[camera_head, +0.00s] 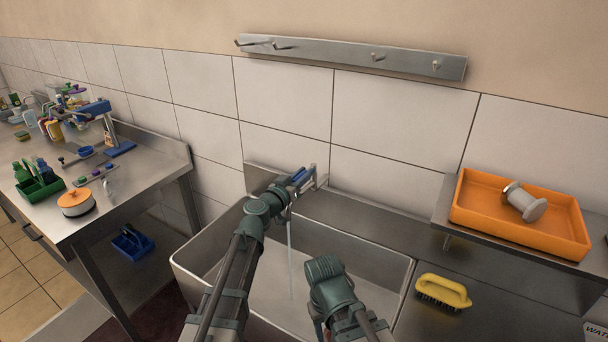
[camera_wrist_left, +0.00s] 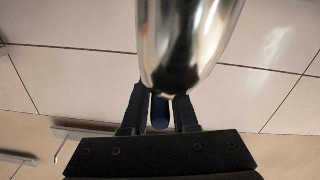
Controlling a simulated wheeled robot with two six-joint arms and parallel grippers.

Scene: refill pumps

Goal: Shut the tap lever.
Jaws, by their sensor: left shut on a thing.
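The tap is on the wall behind the sink; its shiny metal body (camera_wrist_left: 185,45) fills the top middle of the left wrist view. Its blue lever (camera_wrist_left: 160,115) shows between the dark fingers of my left gripper (camera_wrist_left: 160,100), which is shut on it. In the head view my left gripper (camera_head: 298,178) is at the tap and covers most of it. A thin pale stream of water (camera_head: 290,250) falls from the tap into the sink (camera_head: 210,262). My right arm is over the sink's front right; its fingers do not show.
An orange tray (camera_head: 480,222) with a metal piece (camera_head: 524,202) stands on a shelf at right. A yellow brush (camera_head: 443,291) lies right of the sink. A steel table (camera_head: 135,180) with bottles and a pan is at left. A hook rail (camera_head: 340,54) is above.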

